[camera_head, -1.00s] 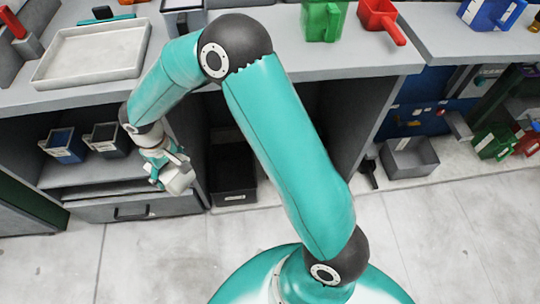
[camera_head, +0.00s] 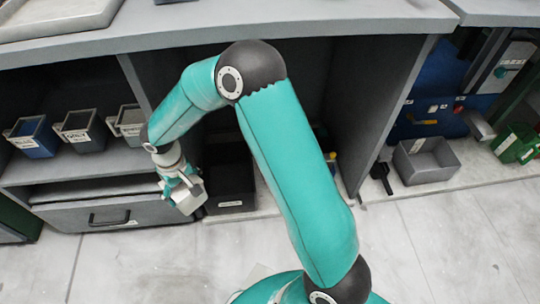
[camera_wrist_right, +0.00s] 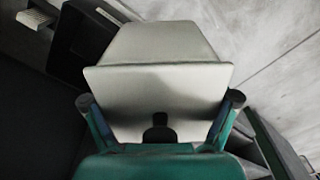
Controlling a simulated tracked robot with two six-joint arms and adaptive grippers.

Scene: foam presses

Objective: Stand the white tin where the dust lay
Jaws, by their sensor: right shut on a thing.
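The white tin (camera_head: 190,198) is in my right gripper (camera_head: 180,187), held tilted in the air in front of the lower cabinet, between the drawer and the black bin in the head view. In the right wrist view the tin (camera_wrist_right: 165,85) fills the middle, with a fingertip of the right gripper (camera_wrist_right: 160,99) against each side. The gripper is shut on it. I cannot make out any dust patch for certain in these views. My left gripper is not in view.
A black bin (camera_head: 230,187) stands under the bench beside the drawer (camera_head: 115,213). Small labelled bins, one blue (camera_head: 34,137), sit on the shelf above. A grey open box (camera_head: 427,160) stands on the floor at right. The pale floor (camera_head: 150,265) in front is clear.

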